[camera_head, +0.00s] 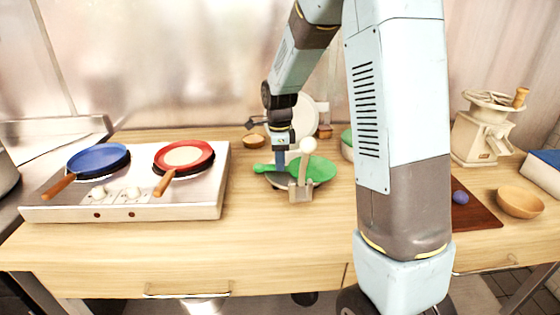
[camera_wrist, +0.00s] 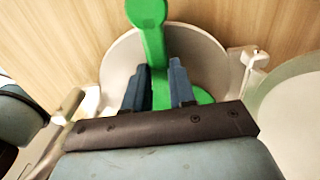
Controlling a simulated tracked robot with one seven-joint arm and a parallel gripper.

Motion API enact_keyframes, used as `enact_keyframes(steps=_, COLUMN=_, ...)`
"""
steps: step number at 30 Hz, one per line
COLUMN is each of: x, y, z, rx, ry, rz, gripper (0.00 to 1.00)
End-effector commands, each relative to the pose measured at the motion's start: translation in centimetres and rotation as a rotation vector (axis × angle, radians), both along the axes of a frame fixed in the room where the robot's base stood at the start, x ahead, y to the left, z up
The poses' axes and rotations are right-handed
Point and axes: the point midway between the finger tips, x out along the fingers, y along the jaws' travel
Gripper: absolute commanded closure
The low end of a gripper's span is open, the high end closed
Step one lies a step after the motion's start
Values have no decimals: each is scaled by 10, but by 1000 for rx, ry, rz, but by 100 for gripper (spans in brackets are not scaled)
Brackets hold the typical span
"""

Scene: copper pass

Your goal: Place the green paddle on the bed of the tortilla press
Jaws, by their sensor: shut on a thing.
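The green paddle (camera_head: 318,172) lies roughly level over the round grey bed (camera_head: 285,182) of the tortilla press, its handle pointing left. My gripper (camera_head: 281,164) points down with its blue fingers on either side of the paddle and is shut on it. In the wrist view the paddle's handle (camera_wrist: 152,42) runs between the fingertips (camera_wrist: 160,72), with the bed (camera_wrist: 121,62) behind it. The press's pale round lid (camera_head: 305,112) appears raised behind, and its white-knobbed lever (camera_head: 308,147) stands in front. I cannot tell whether the paddle touches the bed.
A two-burner stove (camera_head: 165,207) with a blue pan (camera_head: 97,158) and a red pan (camera_head: 184,156) stands left. A grinder (camera_head: 482,130), a wooden bowl (camera_head: 520,202) and a board (camera_head: 472,217) with a purple ball (camera_head: 460,197) are right. The front counter is clear.

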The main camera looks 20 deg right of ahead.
Motion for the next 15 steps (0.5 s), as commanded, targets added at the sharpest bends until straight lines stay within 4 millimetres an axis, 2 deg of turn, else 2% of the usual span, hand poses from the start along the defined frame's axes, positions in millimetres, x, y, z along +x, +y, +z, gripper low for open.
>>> enact_keyframes(steps=9, x=0, y=0, z=-3, rx=0, ry=-1, rz=0, gripper=100)
enact_keyframes(steps=10, x=0, y=0, z=-3, rx=0, ry=-1, rz=0, gripper=73)
enact_keyframes(steps=15, x=0, y=0, z=-3, rx=0, ry=-1, rz=0, gripper=57)
